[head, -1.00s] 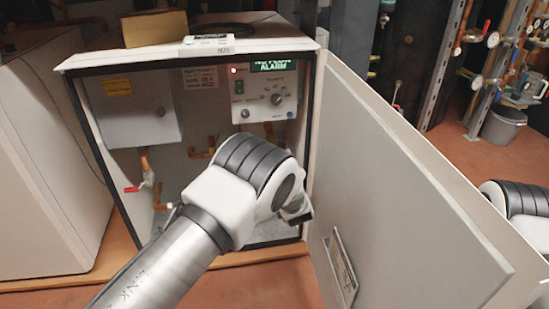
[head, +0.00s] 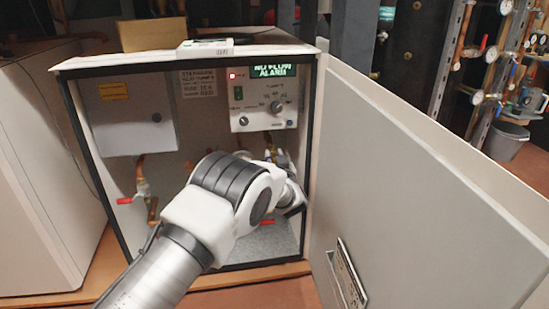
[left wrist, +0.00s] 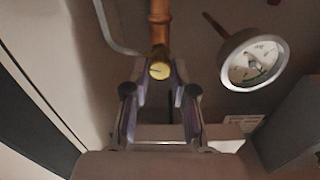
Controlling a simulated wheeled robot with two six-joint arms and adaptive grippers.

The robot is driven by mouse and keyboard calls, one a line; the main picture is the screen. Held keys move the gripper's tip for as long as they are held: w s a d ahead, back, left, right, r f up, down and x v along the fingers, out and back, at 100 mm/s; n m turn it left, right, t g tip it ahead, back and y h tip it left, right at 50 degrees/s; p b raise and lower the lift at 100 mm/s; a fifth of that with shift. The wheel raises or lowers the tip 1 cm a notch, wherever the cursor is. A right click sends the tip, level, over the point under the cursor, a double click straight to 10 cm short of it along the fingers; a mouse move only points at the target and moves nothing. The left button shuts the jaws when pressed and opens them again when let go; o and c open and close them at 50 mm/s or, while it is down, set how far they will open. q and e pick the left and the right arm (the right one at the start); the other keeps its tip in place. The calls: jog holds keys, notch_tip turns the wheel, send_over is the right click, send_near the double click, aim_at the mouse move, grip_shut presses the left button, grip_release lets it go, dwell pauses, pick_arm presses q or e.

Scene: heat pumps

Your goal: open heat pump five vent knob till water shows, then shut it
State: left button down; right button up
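The heat pump cabinet (head: 190,54) stands open in the head view, and my left arm reaches into it. In the left wrist view a small round brass vent knob (left wrist: 159,71) sits at the end of a copper pipe (left wrist: 159,25). My left gripper (left wrist: 160,80) is open, with its two fingertips on either side of the knob and small gaps showing. In the head view the left gripper (head: 284,163) is low on the right inside the cabinet, partly hidden by my wrist. No water shows. My right gripper is out of view.
The control panel (head: 264,98) shows a lit green alarm display and a red light. A dial gauge (left wrist: 252,62) is right of the knob. A red-handled valve (head: 125,201) is at left inside. The open door (head: 420,190) bounds the right side.

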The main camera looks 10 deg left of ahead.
pick_arm(q)
jog(key=shift+r+n+p, duration=0.15)
jog(key=shift+n+p, duration=0.65)
jog(key=n+p, duration=0.2)
jog(key=n, duration=0.1)
jog(key=n+p, duration=0.2)
jog(key=n, duration=0.1)
jog(key=shift+a, duration=0.1)
jog(key=shift+n+p, duration=0.45)
jog(key=shift+n, duration=1.05)
jog(key=c, duration=0.9)
grip_release()
jog(key=shift+c, duration=0.2)
jog(key=shift+f, duration=0.2)
